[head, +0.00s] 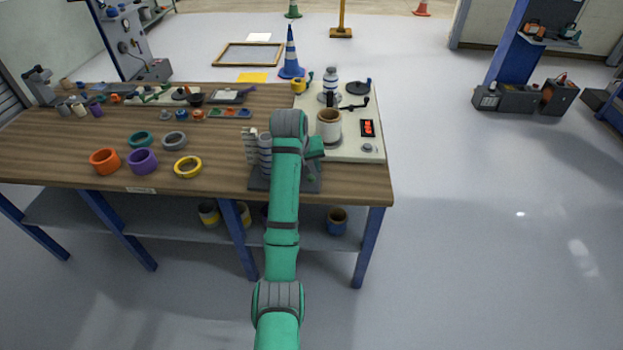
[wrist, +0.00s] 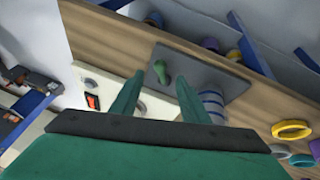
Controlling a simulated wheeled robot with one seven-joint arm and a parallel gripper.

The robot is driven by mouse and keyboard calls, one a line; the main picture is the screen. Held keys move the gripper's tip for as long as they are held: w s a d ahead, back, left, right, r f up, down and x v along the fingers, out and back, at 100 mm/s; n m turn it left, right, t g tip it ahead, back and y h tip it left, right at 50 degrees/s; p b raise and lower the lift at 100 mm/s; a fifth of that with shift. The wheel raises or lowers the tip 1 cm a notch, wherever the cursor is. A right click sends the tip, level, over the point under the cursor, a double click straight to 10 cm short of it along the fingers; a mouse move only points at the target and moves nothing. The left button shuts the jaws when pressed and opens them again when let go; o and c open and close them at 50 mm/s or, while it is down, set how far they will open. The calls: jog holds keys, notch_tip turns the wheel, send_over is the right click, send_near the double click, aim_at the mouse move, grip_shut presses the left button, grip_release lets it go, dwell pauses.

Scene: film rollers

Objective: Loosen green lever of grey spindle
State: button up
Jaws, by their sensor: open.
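A small green lever (wrist: 160,70) stands on a dark grey base plate (wrist: 222,82) at the table edge in the wrist view. In the head view the plate (head: 258,185) is partly covered by my arm, and a bit of green (head: 311,178) shows on it. A grey ribbed cylinder (wrist: 213,103), perhaps the grey spindle, stands on the plate beside my right finger; grey upright parts also show in the head view (head: 265,150). My gripper (wrist: 160,86) is open and empty, its fingers pointing toward the lever, which appears between the tips. Contact cannot be told.
Right of the plate, a cream panel (head: 350,153) carries a beige cup (head: 329,124), a black crank and a red display. Orange (head: 104,161), purple (head: 142,161) and yellow (head: 188,166) rings lie to the left on the wooden table (head: 60,150).

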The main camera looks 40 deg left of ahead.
aim_at(310, 177)
jog(key=x, duration=0.9)
jog(key=shift+w+f, duration=0.1)
jog(key=shift+f, duration=0.25)
jog(key=c, duration=1)
jog(key=shift+a, duration=0.15)
grip_shut()
